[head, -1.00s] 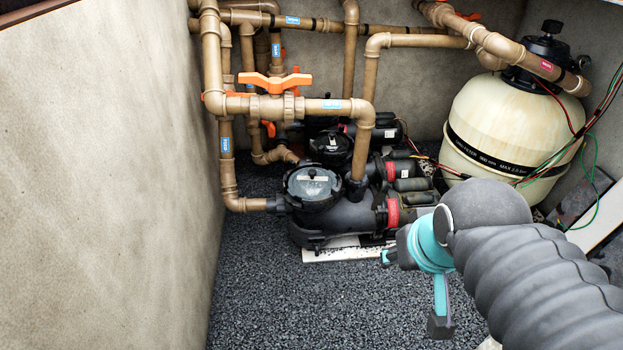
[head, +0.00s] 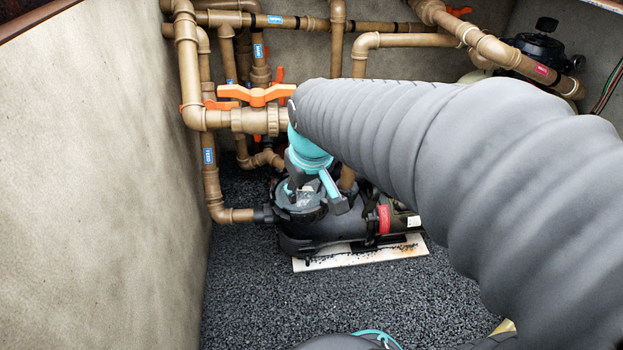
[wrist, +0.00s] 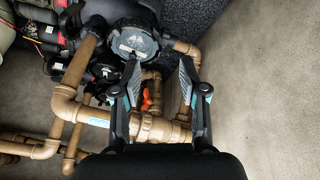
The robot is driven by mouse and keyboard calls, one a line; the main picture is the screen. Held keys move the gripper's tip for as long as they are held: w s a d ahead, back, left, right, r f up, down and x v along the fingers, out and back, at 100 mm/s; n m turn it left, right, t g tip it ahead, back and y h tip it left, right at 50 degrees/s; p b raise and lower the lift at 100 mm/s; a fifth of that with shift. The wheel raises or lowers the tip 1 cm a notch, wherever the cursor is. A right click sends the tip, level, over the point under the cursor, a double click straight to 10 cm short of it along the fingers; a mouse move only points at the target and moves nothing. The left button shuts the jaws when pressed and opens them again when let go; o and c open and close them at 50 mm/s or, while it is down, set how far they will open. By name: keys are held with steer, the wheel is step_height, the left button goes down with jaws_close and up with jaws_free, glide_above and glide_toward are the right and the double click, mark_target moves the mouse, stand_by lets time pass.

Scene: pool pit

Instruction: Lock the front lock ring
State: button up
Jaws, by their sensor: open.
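The front pump (head: 315,235) stands on a pale base slab. Its front lock ring (head: 288,212) circles the strainer lid and is partly hidden by my gripper. In the wrist view the grey lid (wrist: 135,40) shows at the top, with dark ring around it. My gripper (wrist: 160,72) is open and empty, one finger on each side of the picture's middle. In the head view my gripper (head: 312,195) is over the front lid, pointing down. I cannot tell whether the fingers touch the ring.
Brown pipes and an orange-handled valve (head: 257,95) stand just behind and left of my gripper. The valve (wrist: 150,127) lies near the fingers in the wrist view. A concrete wall (head: 90,170) closes the left; gravel (head: 260,300) is open in front.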

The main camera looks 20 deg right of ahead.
steer(key=w+d+f+n+g+p, duration=0.1)
steer(key=w+d+f+p, duration=0.15)
steer(key=w, duration=0.45)
steer(key=n+g+p, duration=0.2)
steer(key=g+p, duration=0.1)
steer(key=p, duration=0.3)
glide_above(325, 200)
step_height(325, 200, down, 16)
steer(key=shift+a+r, duration=0.1)
steer(key=shift+r, duration=0.05)
steer(key=shift+f, duration=3.95)
jaws_close()
